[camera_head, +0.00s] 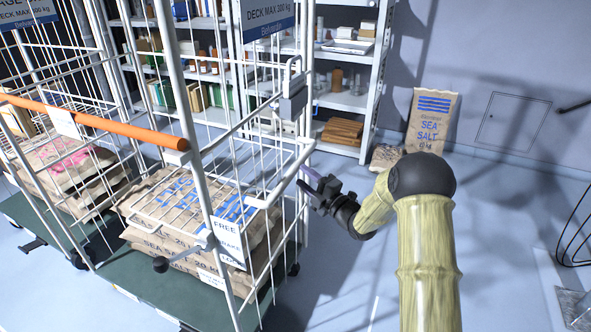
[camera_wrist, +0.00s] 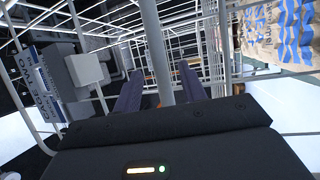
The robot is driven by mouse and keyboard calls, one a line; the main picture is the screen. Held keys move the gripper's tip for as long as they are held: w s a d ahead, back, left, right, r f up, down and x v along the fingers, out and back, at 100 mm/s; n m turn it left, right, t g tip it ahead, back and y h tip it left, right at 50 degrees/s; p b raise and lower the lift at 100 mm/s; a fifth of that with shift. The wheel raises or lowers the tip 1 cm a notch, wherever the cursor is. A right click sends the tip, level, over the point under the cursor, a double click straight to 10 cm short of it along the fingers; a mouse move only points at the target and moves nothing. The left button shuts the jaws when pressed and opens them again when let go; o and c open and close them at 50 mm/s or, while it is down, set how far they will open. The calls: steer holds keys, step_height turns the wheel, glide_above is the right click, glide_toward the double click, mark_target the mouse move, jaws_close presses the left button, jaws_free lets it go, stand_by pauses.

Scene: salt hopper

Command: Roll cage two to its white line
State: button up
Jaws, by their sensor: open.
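Cage two (camera_head: 207,200) is a white wire roll cage on a green deck, loaded with salt sacks (camera_head: 170,205). Its blue-and-white sign reads CAGE TWO (camera_wrist: 42,85) in the wrist view. My gripper (camera_head: 312,188) is at the cage's right side. The wrist view shows my gripper (camera_wrist: 161,82) open, with a pale upright tube (camera_wrist: 158,50) between its two dark fingers. I cannot tell whether the fingers touch it. A brake label marked FREE (camera_head: 224,240) hangs low on the near side. A short white strip (camera_head: 373,312) shows on the floor, lower right of the cage.
A second cage (camera_head: 60,85) with sacks stands close on the left. An orange bar (camera_head: 100,124) crosses the near side. Shelving (camera_head: 370,75) lines the back. A sea salt sack (camera_head: 432,120) leans at the wall. Blue floor (camera_head: 500,230) is open to the right.

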mark_target(295, 170)
steer(key=shift+x, duration=2.35)
jaws_close()
